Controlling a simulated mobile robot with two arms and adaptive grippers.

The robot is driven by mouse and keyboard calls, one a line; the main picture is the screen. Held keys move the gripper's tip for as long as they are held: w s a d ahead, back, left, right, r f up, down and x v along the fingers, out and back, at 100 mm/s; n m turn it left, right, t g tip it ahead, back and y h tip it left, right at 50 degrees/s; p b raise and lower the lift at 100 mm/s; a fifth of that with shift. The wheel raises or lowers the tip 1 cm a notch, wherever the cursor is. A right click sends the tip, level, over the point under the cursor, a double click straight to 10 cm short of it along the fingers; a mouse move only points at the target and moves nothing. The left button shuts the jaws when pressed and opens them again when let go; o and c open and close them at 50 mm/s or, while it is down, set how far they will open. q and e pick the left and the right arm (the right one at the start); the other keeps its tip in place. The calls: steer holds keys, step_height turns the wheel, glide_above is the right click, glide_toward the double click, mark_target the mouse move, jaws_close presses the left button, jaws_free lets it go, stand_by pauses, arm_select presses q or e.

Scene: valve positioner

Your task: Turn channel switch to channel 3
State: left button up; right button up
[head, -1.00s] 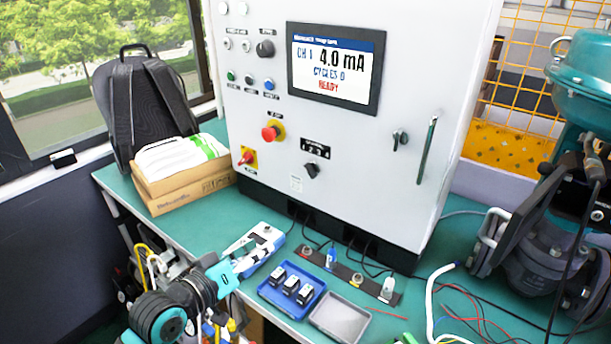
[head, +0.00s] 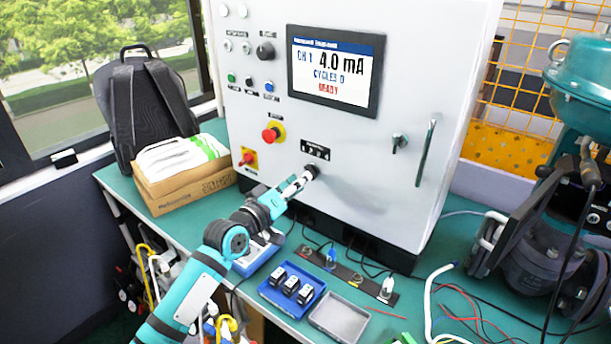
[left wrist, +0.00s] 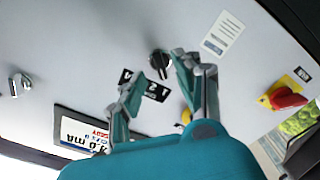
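The channel switch is a black rotary knob (head: 312,170) below a black number label (head: 315,149) on the grey cabinet front. My left gripper (head: 304,179) is right at the knob and partly hides it in the head view. In the left wrist view, the two fingers of my left gripper (left wrist: 152,85) are spread apart, with the black knob (left wrist: 160,63) just beyond the gap between the tips. I cannot tell whether a finger touches it. The screen (head: 333,70) reads CH 1, 4.0 mA, CYCLES 0, READY. My right gripper is not in view.
A red emergency button (head: 271,134) and a red-yellow rotary switch (head: 248,157) sit left of the knob. A door latch (head: 399,142) and long handle (head: 426,152) are to its right. A blue tray (head: 292,291) and grey tray (head: 340,317) lie on the bench below.

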mark_target(311, 171)
arm_select(q)
steer(key=shift+x, duration=1.6)
jaws_close()
